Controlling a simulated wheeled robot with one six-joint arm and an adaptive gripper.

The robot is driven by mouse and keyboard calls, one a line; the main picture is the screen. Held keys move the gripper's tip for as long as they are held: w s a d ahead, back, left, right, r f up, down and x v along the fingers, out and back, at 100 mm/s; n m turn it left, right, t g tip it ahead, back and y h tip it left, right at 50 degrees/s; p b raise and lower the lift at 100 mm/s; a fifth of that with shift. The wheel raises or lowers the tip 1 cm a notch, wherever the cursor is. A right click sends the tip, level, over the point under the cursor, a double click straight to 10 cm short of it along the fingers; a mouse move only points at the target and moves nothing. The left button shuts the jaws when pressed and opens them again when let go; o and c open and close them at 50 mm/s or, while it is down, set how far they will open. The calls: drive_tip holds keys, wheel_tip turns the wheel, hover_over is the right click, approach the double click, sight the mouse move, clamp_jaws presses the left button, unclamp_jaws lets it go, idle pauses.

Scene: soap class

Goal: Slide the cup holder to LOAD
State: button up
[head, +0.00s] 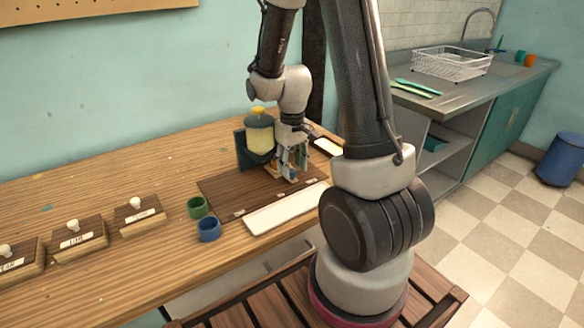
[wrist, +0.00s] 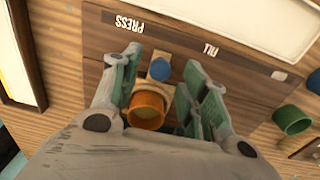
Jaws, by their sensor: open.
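The cup holder (wrist: 183,103) is a tan piece with a blue knob (wrist: 160,69) at its front, and an orange cup (wrist: 147,110) sits in it. It stands on the brown board between the labels PRESS (wrist: 129,23) and FILL (wrist: 211,49), upside down in the wrist view. A third label (wrist: 280,75) lies further right there, too small to read. My gripper (wrist: 161,58) is open, with one green-padded finger on each side of the knob and cup. I cannot tell whether the fingers touch the holder. In the head view my gripper (head: 293,172) hides most of the holder.
A soap dispenser (head: 259,137) with yellow contents stands behind my gripper. A green cup (head: 197,207) and a blue cup (head: 208,230) stand left of the brown board (head: 222,190). A white tray (head: 270,215) lies in front. Wooden label blocks (head: 140,215) stand further left.

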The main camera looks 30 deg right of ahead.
wheel_tip(320, 180, up, 11)
drive_tip(key=shift+f, duration=0.15)
